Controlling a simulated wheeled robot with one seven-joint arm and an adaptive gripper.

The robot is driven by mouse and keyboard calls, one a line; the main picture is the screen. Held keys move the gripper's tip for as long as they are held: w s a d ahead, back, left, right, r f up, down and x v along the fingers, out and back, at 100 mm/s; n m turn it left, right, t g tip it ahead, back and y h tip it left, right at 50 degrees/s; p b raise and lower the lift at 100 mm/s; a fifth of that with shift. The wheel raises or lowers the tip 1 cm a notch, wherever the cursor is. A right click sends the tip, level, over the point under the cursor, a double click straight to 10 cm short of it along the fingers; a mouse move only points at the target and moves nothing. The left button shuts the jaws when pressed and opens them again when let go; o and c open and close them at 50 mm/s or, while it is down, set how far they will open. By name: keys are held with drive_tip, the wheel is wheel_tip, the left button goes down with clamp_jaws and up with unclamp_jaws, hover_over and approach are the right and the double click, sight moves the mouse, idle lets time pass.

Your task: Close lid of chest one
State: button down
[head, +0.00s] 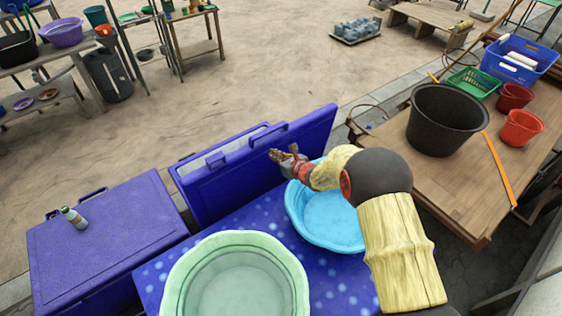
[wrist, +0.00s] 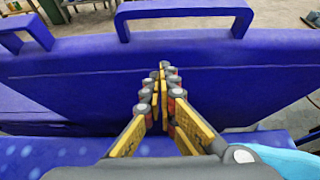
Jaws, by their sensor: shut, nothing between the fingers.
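A blue lid (head: 235,188) stands raised and leaning back behind a dotted blue surface; it fills the middle of the wrist view (wrist: 70,80), with a handle along its top edge. A blue chest (head: 105,240) with its top shut is at the left. Which one is chest one, I cannot tell. My gripper (head: 283,155) is shut and empty in front of the raised lid's face, towards its right part. In the wrist view its fingertips (wrist: 162,72) point at the lid below the handle; whether they touch it is unclear.
A green basin (head: 180,285) and a light-blue basin (head: 327,232) stand on the dotted surface (head: 215,222). A wooden table (head: 455,190) at the right holds a black bucket (head: 447,122).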

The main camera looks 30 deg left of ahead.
drive_tip(key=shift+w+a+r, duration=0.1)
drive_tip(key=shift+w+a, duration=0.15)
drive_tip(key=shift+a, duration=0.3)
drive_tip(key=shift+w+a+r, duration=0.1)
drive_tip(key=shift+w+a, duration=0.15)
drive_tip(key=shift+a, duration=0.25)
